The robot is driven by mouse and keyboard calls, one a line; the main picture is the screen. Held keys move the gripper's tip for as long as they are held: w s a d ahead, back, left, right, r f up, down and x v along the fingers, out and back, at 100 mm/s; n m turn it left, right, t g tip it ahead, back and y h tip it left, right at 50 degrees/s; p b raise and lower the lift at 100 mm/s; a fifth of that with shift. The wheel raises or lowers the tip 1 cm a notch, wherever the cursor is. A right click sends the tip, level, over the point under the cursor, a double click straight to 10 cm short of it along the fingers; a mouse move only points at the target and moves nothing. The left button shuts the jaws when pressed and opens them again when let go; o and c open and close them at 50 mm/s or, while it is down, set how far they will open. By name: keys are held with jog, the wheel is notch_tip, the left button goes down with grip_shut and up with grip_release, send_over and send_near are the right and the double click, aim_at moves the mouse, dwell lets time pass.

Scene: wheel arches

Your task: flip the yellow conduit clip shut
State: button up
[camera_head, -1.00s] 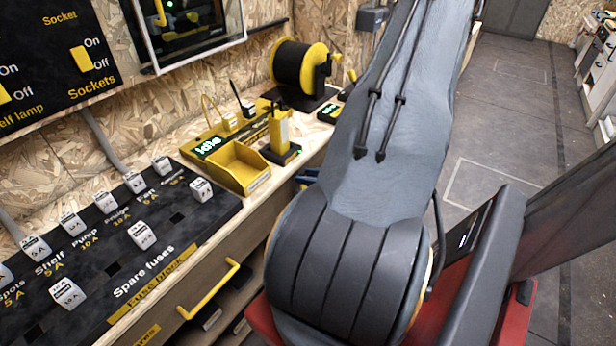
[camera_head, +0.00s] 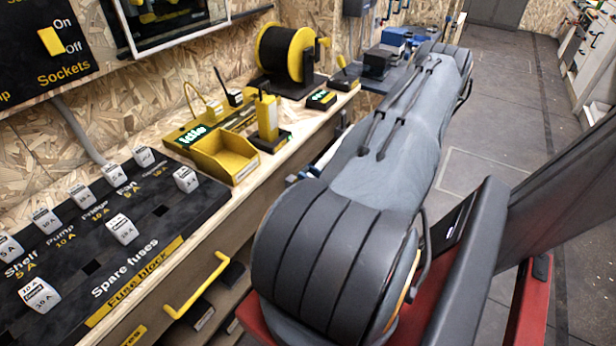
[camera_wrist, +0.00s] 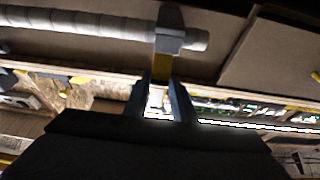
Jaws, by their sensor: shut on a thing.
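In the wrist view, a pale grey ribbed conduit (camera_wrist: 85,20) runs across the top. A grey block of the clip (camera_wrist: 171,38) sits around it near its right end. The clip's yellow part (camera_wrist: 162,66) hangs below this block, between the tips of my gripper (camera_wrist: 162,82). My gripper is shut on this yellow part. Whether it is latched cannot be told. In the head view my arm reaches away along the bench, and my gripper and the clip are not visible there.
The bench holds a fuse block (camera_head: 100,235), a yellow bin (camera_head: 226,156) and a cable reel (camera_head: 287,55). A yellow drawer handle (camera_head: 197,287) sticks out at the front. The floor at the right (camera_head: 500,110) is clear.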

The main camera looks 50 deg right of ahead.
jog(key=shift+s+f+t, duration=0.1)
jog(key=shift+f+t, duration=0.15)
jog(key=shift+t, duration=0.25)
jog(key=shift+b, duration=0.3)
jog(key=o, duration=1.1)
jog(key=shift+c, duration=0.2)
jog(key=shift+s, duration=0.1)
jog(key=v, duration=0.7)
jog(key=shift+s+f, duration=0.2)
jog(key=shift+s, duration=0.1)
